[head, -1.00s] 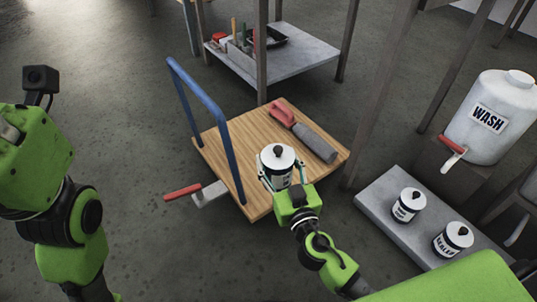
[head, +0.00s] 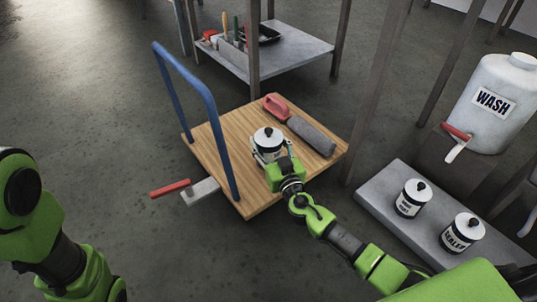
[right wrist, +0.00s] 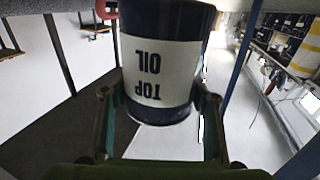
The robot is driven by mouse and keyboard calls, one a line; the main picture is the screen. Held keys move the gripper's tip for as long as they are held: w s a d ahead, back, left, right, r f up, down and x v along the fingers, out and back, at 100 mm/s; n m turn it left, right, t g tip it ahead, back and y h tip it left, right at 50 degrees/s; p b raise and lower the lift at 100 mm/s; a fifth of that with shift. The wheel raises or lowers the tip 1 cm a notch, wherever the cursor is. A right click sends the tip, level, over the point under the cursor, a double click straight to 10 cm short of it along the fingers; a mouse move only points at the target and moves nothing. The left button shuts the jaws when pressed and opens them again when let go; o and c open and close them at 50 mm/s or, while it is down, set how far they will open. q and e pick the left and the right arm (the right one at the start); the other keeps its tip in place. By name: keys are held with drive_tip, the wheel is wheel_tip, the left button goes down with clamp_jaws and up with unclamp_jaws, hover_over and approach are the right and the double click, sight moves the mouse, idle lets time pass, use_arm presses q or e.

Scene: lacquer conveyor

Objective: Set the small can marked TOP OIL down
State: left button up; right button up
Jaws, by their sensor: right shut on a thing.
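The small can marked TOP OIL (head: 267,142) is white and dark with a pale lid and black knob. It is over the wooden deck of a trolley (head: 230,175). My right gripper (head: 271,154) is shut around the sides of the can. In the right wrist view the can (right wrist: 160,65) shows between the two fingers, its label upside down in the picture. Whether its base touches the deck is hidden. My left arm is at the left edge of the head view, but its gripper is out of frame.
A red-handled roller-like tool (head: 300,127) lies on the deck behind the can. The blue trolley handle (head: 212,118) rises at left. Two cans, one marked SEALER (head: 461,234), stand on a grey slab, near a WASH jug (head: 492,105).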

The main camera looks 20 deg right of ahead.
drive_tip(key=shift+w+d+f, duration=0.1)
drive_tip(key=shift+w+f, duration=0.15)
drive_tip(key=shift+w+f+b, duration=0.2)
drive_tip(key=shift+f+b, duration=1.2)
drive_tip(key=shift+f, duration=0.25)
drive_tip(key=shift+f, duration=0.15)
drive_tip(key=o, duration=1.5)
drive_tip(key=shift+c, duration=0.2)
drive_tip(key=s+p, duration=0.2)
drive_tip(key=s, duration=1)
drive_tip(key=shift+d, duration=0.25)
